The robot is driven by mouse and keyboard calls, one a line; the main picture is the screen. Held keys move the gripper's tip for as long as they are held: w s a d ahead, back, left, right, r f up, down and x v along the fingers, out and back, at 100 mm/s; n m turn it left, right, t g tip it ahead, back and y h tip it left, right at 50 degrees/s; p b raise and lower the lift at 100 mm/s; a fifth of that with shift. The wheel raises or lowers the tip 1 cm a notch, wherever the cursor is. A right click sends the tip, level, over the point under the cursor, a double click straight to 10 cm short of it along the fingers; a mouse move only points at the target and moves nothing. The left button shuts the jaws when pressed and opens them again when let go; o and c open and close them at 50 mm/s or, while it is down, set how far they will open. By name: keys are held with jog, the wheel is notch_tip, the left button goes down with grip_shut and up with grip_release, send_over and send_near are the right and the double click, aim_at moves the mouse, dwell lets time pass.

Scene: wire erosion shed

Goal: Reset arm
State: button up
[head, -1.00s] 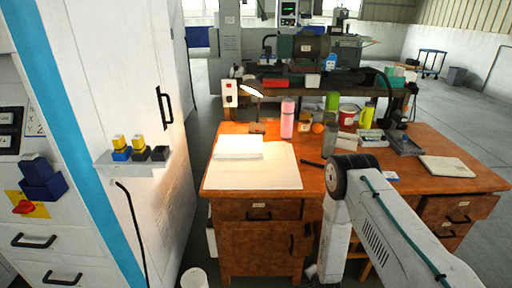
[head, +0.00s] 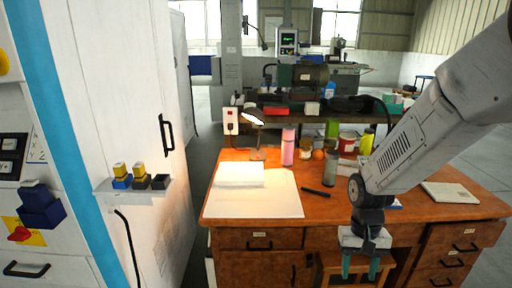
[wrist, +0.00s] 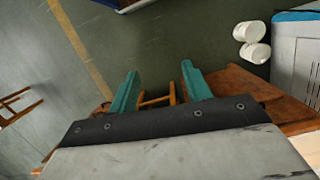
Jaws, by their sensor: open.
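My gripper (head: 361,268) hangs at the front edge of the wooden desk (head: 253,237) in the head view, right of centre, with its teal fingers pointing down. In the wrist view my gripper (wrist: 158,90) shows its two teal fingers spread apart with nothing between them. The floor and part of a wooden stool (wrist: 157,100) show beyond the fingers. My arm reaches in from the right and covers part of the desk top.
On the desk stand a pink bottle (head: 288,147), a grey cylinder (head: 330,168), a lamp (head: 252,118) and a white sheet (head: 270,198). A white cabinet (head: 110,90) is at left. White cylindrical containers (wrist: 250,40) show in the wrist view.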

jog(key=s+d+r+n+t, duration=0.1)
jog(key=s+r+t, duration=0.2)
jog(key=s+r, duration=1.5)
notch_tip(320, 180, up, 2)
jog(key=shift+d+r+n+t, duration=0.25)
jog(key=shift+d+n+t, duration=0.05)
jog(key=shift+t, duration=0.1)
